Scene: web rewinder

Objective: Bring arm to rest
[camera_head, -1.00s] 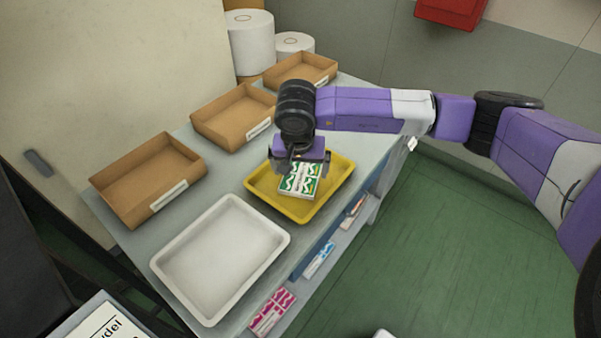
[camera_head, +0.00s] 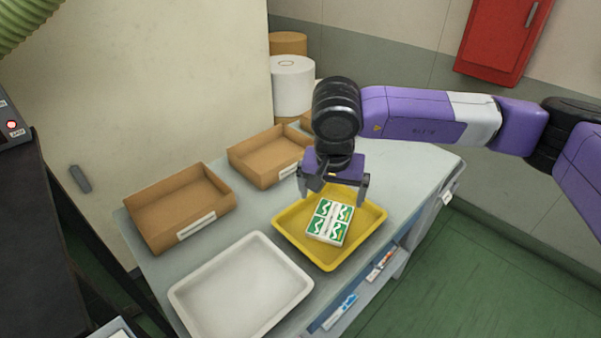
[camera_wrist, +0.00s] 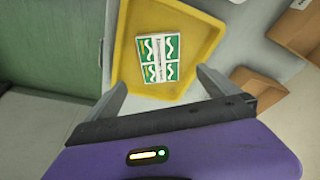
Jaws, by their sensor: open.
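My gripper (camera_head: 333,193) is open and empty, with its fingers apart above the yellow tray (camera_head: 290,241). A green and white pack (camera_head: 329,221) lies flat in the tray, below and apart from the fingers. In the wrist view, the fingers of my gripper (camera_wrist: 162,88) stand apart, with the pack (camera_wrist: 159,57) beyond them inside the yellow tray (camera_wrist: 208,38). My arm reaches in from the right of the head view.
An empty white tray (camera_head: 212,292) sits in front of the yellow one. Cardboard boxes (camera_head: 180,205) line the table's back side, and white rolls (camera_head: 292,88) stand behind. A red cabinet (camera_head: 503,38) hangs on the wall. Green floor (camera_head: 470,270) is clear at right.

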